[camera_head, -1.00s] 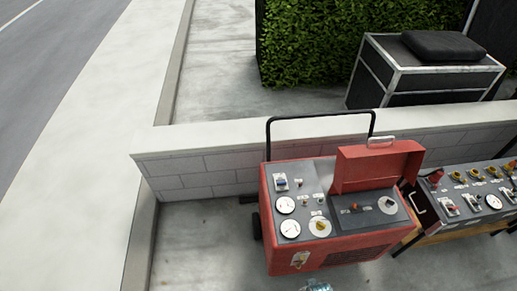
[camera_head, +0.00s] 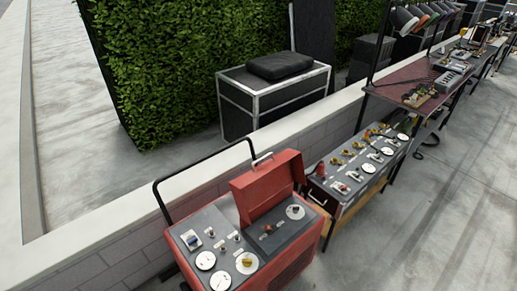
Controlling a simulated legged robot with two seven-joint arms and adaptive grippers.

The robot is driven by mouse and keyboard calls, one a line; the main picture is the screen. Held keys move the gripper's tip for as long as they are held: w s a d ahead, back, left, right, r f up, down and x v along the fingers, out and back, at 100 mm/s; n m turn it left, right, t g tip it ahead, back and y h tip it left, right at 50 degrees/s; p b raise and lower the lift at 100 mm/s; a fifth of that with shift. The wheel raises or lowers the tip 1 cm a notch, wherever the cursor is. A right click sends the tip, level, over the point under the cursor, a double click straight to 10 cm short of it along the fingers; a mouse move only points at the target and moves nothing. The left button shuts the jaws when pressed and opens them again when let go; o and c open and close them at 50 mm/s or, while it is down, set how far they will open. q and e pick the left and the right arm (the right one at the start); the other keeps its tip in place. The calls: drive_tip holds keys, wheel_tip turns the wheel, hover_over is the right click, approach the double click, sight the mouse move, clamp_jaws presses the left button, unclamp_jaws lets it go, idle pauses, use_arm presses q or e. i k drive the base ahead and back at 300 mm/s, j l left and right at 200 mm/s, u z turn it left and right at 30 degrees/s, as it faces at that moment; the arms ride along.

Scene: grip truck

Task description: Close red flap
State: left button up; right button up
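The red flap (camera_head: 265,186) stands raised on a red machine (camera_head: 300,258) in the lower middle of the head view. A light metal handle (camera_head: 262,159) sits on the flap's top edge. The flap is open, and the dark panel (camera_head: 277,230) in front of it is uncovered, with small knobs and a white dial. The machine's grey left panel (camera_head: 215,250) carries several white gauges and switches. A black tube handle (camera_head: 190,172) rises behind the machine. Neither of my grippers shows in the view.
A low pale wall (camera_head: 205,180) runs behind the machine. A grey control console (camera_head: 360,160) stands close to its right, then a workbench (camera_head: 412,93). A black case (camera_head: 270,100) and a hedge (camera_head: 160,70) lie beyond the wall. Open concrete floor (camera_head: 430,215) lies at the right.

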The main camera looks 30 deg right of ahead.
sight(250, 190)
drive_tip(key=z, duration=1.1)
